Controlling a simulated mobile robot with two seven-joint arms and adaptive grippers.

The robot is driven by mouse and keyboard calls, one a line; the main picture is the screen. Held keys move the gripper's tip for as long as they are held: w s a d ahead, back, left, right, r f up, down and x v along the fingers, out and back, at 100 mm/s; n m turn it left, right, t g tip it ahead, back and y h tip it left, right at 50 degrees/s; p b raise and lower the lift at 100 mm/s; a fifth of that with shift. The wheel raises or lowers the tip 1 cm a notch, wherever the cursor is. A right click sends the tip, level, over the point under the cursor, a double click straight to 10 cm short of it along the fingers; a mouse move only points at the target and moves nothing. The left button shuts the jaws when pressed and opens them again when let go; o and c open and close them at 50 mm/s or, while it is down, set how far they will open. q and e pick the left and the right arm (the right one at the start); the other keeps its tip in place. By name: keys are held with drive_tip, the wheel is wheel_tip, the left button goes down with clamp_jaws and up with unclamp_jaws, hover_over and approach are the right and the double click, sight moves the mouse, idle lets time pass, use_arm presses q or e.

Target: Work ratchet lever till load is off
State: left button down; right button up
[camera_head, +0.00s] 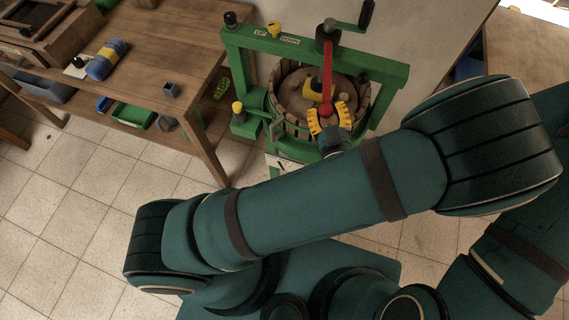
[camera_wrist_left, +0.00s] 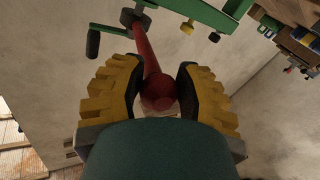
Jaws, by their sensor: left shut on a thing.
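A green-framed press (camera_head: 385,88) stands at the top middle of the head view, with a round slatted wooden basket (camera_head: 276,88) inside it. The red ratchet lever (camera_head: 328,60) runs from the top beam down to a red ball knob (camera_head: 326,109). My left gripper (camera_head: 328,117), with yellow ridged fingers, is shut on the ball knob. In the left wrist view the knob (camera_wrist_left: 158,92) sits between the two fingers, with the lever (camera_wrist_left: 146,50) rising behind it. A yellow block (camera_head: 318,90) shows in the basket's middle. My right gripper is in neither view.
A black crank handle (camera_head: 366,14) sticks out above the top beam. Small "UP" and "DOWN" labels (camera_head: 290,40) are on the beam.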

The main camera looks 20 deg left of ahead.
use_arm(q)
drive_tip(key=shift+s+a+f+b, duration=0.1)
drive_tip(key=shift+s+a+b, duration=0.15)
drive_tip(key=shift+a, duration=0.55)
drive_tip(key=shift+s+a+b, duration=0.1)
drive_tip(key=shift+s+a, duration=0.15)
drive_tip(key=shift+a, duration=0.5)
drive_tip(key=a+p, duration=0.2)
drive_tip(key=a, duration=0.5)
drive_tip(key=shift+w+a, duration=0.15)
drive_tip(key=shift+a, duration=0.2)
